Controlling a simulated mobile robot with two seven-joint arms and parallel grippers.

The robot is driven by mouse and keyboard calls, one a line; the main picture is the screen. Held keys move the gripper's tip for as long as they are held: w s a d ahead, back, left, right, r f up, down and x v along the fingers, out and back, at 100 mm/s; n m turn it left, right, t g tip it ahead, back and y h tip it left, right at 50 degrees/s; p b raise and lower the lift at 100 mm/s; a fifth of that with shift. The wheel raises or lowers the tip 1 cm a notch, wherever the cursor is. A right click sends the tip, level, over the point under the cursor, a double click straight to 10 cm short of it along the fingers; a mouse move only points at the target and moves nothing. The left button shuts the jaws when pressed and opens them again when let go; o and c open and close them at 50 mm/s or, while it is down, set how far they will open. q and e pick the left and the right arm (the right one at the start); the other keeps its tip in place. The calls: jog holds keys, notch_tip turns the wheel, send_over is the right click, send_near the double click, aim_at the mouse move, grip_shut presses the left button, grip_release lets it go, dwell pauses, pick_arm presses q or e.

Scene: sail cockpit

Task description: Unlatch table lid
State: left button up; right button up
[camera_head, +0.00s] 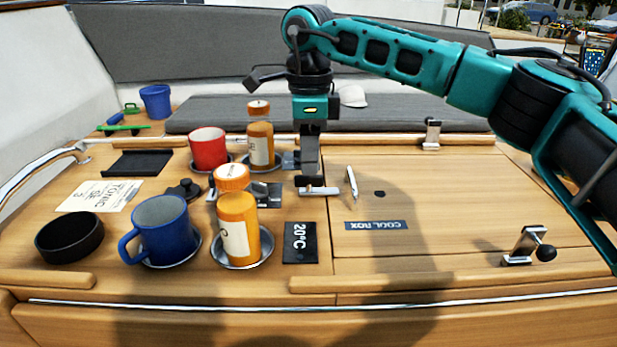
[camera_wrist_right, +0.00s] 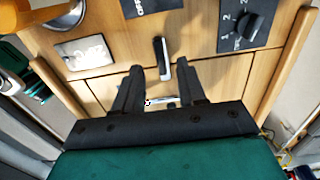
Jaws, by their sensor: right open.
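The wooden table lid (camera_head: 450,190) is flat and closed on the right of the table in the head view, with a cool box label on it. My right gripper (camera_head: 309,175) points down near the lid's left edge. In the wrist view its two fingers (camera_wrist_right: 160,90) are apart, with a small metal piece (camera_wrist_right: 160,101) seen between them. A clamp-like metal latch with a black knob (camera_head: 525,246) stands at the lid's front right, and a similar fitting (camera_head: 432,134) is at the back edge. Whether the fingers touch anything cannot be told. My left gripper is not in view.
A blue mug (camera_head: 164,232), orange bottles (camera_head: 238,222) and a red mug (camera_head: 208,149) stand left of the gripper. A 20°C display (camera_head: 299,242) lies in front of it. A slim metal handle (camera_head: 352,184) stands just right of it. The lid's middle is clear.

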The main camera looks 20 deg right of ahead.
aim_at(317, 185)
jog(key=shift+f, duration=2.4)
grip_shut()
